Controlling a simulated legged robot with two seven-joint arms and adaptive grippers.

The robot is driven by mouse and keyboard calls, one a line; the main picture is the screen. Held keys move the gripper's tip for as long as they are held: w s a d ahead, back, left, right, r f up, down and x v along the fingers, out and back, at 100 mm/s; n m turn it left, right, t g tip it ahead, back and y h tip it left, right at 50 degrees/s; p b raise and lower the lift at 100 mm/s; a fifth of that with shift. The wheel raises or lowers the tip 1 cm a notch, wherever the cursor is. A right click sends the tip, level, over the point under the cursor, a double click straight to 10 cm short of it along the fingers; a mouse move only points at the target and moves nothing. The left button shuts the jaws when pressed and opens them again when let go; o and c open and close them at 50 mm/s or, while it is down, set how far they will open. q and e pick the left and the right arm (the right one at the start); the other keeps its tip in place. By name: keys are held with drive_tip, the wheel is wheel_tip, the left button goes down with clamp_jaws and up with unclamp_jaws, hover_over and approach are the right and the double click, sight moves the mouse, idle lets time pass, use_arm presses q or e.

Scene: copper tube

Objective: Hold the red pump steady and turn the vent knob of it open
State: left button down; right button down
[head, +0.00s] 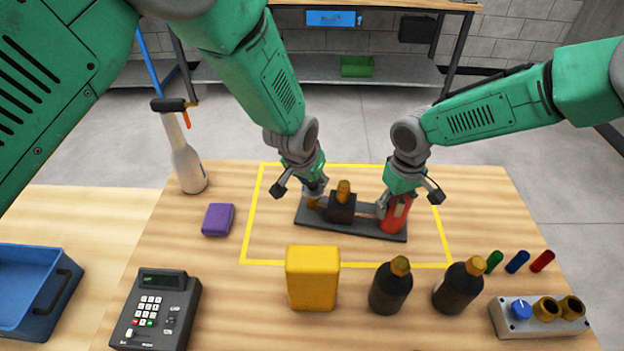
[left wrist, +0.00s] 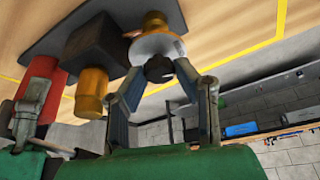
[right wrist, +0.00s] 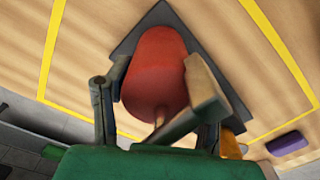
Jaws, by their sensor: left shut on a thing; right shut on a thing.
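The red pump body (head: 396,216) stands at the right end of a dark base plate (head: 345,230), with a black block (head: 341,208) and brass cap in the middle. My right gripper (head: 399,193) is shut around the red body; the right wrist view shows the red body (right wrist: 157,75) between its fingers. My left gripper (head: 316,190) is at the plate's left end. In the left wrist view its fingers close on a small black knob (left wrist: 159,69) in front of a pale disc (left wrist: 157,47) and brass fitting (left wrist: 155,22). The knob's turned angle cannot be told.
A yellow outline surrounds the pump. In front stand a yellow box (head: 313,278) and two dark bottles (head: 390,289) (head: 458,288). A purple block (head: 218,219) and spray bottle (head: 187,165) are left, near a card terminal (head: 157,308) and blue bin (head: 30,290).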

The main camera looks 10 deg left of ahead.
use_arm(q)
drive_tip(key=c, duration=1.2)
unclamp_jaws()
drive_tip(key=shift+d, duration=0.25)
drive_tip(key=shift+s+a+r, duration=0.1)
drive_tip(key=shift+r, duration=0.1)
drive_tip(key=v, duration=1.1)
drive_tip(key=shift+s+r, duration=0.15)
